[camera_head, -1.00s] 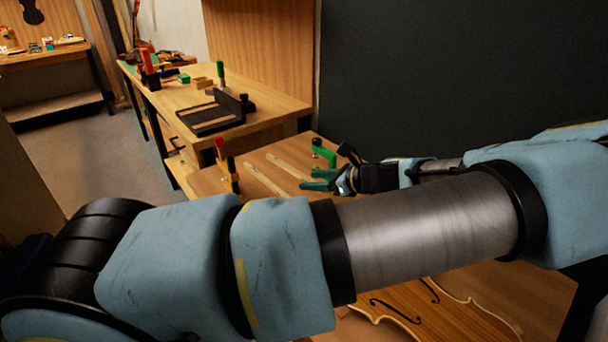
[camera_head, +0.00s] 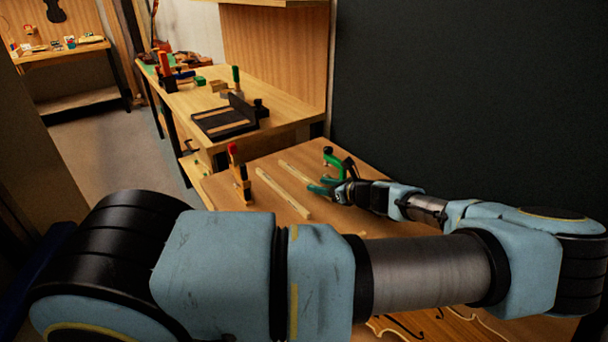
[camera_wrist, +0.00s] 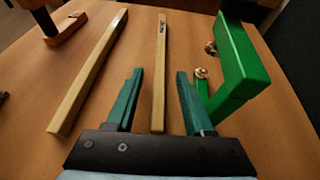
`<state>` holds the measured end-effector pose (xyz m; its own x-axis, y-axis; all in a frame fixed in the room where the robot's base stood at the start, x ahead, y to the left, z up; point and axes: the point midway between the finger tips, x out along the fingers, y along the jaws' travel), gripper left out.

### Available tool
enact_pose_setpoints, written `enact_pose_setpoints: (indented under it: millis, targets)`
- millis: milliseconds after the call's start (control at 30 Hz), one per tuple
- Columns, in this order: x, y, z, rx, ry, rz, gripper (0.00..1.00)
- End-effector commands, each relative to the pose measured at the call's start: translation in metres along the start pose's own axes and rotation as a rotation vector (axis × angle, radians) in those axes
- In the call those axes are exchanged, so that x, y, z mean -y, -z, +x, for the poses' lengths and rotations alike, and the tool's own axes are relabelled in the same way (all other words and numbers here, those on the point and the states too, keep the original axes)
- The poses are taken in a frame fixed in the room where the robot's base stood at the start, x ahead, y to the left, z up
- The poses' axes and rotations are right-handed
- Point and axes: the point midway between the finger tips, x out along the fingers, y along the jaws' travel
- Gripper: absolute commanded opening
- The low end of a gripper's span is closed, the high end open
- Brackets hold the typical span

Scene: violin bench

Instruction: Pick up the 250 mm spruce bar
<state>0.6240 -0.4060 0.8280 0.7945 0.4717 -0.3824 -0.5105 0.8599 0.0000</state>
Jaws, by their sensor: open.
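Two pale wooden bars lie side by side on the bench, and I cannot tell for certain which is the 250 mm spruce bar. The left bar (camera_head: 284,194) looks wider and also shows in the wrist view (camera_wrist: 90,74). The right bar (camera_head: 299,172) is narrower and has small dark marks near its far end; in the wrist view (camera_wrist: 161,50) it runs between my fingers. My gripper (camera_head: 319,190), with green fingers, is open and empty. In the wrist view (camera_wrist: 160,72) its fingertips lie either side of the right bar, apart from it. Their height above the bench is unclear.
A green clamp (camera_wrist: 238,62) stands close to my right finger; it also shows in the head view (camera_head: 330,165). A red-tipped clamp (camera_head: 240,175) stands left of the bars. A second bench (camera_head: 290,113) behind carries a dark tray (camera_head: 222,118). A violin plate lies in front, partly behind my arm.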

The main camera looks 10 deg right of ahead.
Motion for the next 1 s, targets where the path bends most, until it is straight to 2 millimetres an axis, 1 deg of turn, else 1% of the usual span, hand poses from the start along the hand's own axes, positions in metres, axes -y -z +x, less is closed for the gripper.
enact_pose_setpoints:
  millis: [33, 133, 367, 833, 1000]
  targets:
    - [-0.0005, -0.0022, 0.0056, 0.001, -0.002, 0.001, 0.53]
    - [-0.0003, -0.0006, 0.012, 0.0, 0.0, 0.0, 0.53]
    - [0.0001, 0.0008, 0.013, -0.001, 0.001, -0.001, 0.53]
    - [-0.0001, 0.0006, 0.0128, -0.001, 0.0, -0.001, 0.0]
    - [-0.0001, 0.0005, 0.0128, -0.001, 0.0, -0.001, 0.0]
